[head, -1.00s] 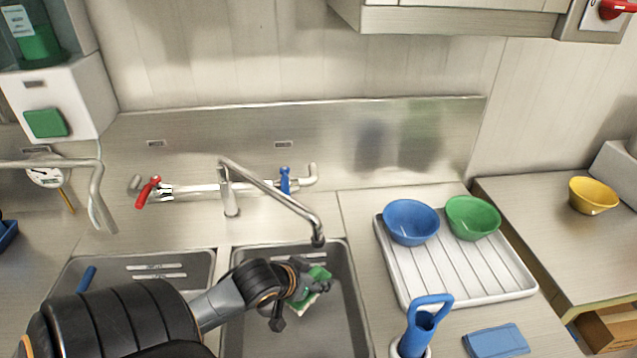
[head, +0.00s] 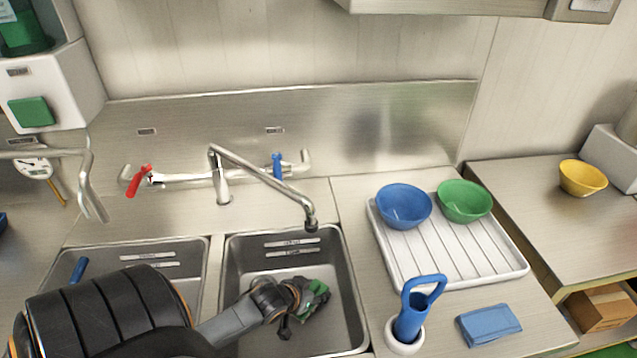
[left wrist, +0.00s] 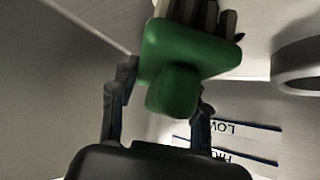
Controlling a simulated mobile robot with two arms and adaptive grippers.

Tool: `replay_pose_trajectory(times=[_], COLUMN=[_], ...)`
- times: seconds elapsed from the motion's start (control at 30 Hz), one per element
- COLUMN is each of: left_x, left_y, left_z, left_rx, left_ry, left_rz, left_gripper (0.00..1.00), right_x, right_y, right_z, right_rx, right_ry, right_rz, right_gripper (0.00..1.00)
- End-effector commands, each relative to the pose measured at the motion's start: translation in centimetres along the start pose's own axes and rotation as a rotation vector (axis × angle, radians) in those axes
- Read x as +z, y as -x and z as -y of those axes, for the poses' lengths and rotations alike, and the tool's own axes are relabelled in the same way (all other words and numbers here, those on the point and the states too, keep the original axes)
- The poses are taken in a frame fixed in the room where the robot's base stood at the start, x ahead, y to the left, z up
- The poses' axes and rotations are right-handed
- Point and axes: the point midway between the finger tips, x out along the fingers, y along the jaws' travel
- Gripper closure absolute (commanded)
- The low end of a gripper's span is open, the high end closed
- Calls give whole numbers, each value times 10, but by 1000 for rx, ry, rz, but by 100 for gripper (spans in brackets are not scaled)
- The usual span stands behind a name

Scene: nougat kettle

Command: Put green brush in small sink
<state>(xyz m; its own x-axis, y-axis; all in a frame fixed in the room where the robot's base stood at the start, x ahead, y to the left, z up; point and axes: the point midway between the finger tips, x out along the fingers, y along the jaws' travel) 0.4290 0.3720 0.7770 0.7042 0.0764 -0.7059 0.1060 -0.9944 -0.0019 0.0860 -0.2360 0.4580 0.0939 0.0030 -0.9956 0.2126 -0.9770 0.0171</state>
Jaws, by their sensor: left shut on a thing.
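The green brush (head: 318,288) is in my left gripper (head: 303,297), inside the right-hand sink basin (head: 349,320) as the head view shows it. In the left wrist view the brush (left wrist: 185,60) has a green body with a rounded knob, and pale bristles at its far side. The fingers of the left gripper (left wrist: 160,105) stand on both sides of the knob and are shut on it. Whether the bristles touch the basin floor cannot be told. My right gripper is not in view.
A bent faucet spout (head: 262,178) reaches over the basin. A left basin (head: 190,262) lies beside it. To the right are a white drain tray (head: 470,270) with a blue bowl (head: 404,206) and green bowl (head: 464,201), a blue-handled tool (head: 412,318) and a blue cloth (head: 488,325).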

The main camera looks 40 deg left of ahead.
Motion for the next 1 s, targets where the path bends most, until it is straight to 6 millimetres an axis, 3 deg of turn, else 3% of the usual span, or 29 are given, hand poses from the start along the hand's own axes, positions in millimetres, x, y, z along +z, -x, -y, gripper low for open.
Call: replay_pose_trajectory(times=[0.1, 0.2, 0.6, 0.63, 0.7, 0.73, 1.0], left_x=[-17, -7, -2, -2, -2, -2, -3], left_y=[-13, -19, -23, -23, -22, -22, -22], left_z=[0, 0, 0, 0, 0, 0, 0], left_rx=[-1, 0, 0, 0, 0, 0, 0], left_ry=[0, 0, -1, -1, -1, -1, -1], left_rz=[-2, 2, 0, 1, 1, 1, 1], left_gripper=[88, 88, 88, 50, 35, 31, 31], right_x=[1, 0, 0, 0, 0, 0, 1], right_y=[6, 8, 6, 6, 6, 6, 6], right_z=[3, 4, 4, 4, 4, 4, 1], right_rx=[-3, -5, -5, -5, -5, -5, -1], right_ry=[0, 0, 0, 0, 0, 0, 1], right_rz=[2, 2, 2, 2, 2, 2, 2], right_gripper=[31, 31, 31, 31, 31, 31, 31])
